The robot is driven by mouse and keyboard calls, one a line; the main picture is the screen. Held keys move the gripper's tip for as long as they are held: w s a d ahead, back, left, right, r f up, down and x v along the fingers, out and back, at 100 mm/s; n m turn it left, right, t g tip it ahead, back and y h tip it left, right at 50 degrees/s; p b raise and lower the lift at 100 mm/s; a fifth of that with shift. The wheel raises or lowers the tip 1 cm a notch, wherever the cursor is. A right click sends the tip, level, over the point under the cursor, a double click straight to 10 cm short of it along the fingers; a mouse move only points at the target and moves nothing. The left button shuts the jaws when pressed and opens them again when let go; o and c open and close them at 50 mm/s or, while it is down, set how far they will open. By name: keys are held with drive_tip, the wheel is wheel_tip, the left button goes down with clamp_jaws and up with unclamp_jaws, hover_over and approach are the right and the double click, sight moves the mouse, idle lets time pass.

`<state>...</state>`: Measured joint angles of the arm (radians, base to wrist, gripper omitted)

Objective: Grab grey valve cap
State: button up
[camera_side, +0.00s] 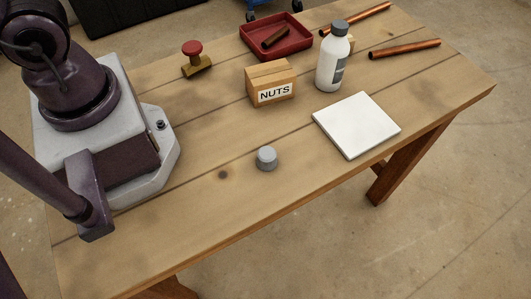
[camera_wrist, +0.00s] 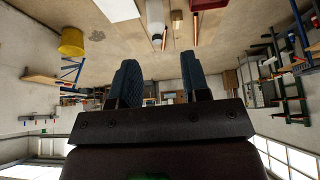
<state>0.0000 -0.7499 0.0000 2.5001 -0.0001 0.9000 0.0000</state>
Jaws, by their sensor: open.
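The grey valve cap (camera_side: 266,158), a small round piece, stands on the wooden table near its front edge in the side view. I cannot find it in the wrist view. My gripper (camera_wrist: 157,66) shows in the wrist view as two dark ridged fingers set well apart with nothing between them. The fingers are raised off the table and face out across the room, with the picture upside down. In the side view only parts of my arm show at the left, and the fingers are out of frame.
Behind the cap stand a NUTS box (camera_side: 271,84), a white bottle with grey lid (camera_side: 333,62) and a white tile (camera_side: 356,124). Farther back are a red-knobbed stamp (camera_side: 196,58), a red tray (camera_side: 276,40) and copper pipes (camera_side: 405,48). Table around the cap is clear.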

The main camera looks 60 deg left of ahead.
drive_tip(key=shift+o, duration=0.2)
drive_tip(key=o, duration=0.5)
drive_tip(key=n+g+h, duration=0.5)
drive_tip(key=n+h, duration=0.9)
drive_tip(key=n, duration=0.5)
approach(265, 150)
drive_tip(key=d+r, duration=0.3)
drive_tip(key=r, duration=0.3)
drive_tip(key=shift+m, duration=0.3)
drive_tip(key=f, duration=0.5)
drive_tip(key=d+f, duration=0.1)
drive_tip(key=f, duration=0.1)
drive_tip(key=shift+d+f, duration=0.1)
drive_tip(key=shift+f, duration=0.05)
drive_tip(key=shift+y, duration=0.3)
drive_tip(key=shift+x, duration=3.3)
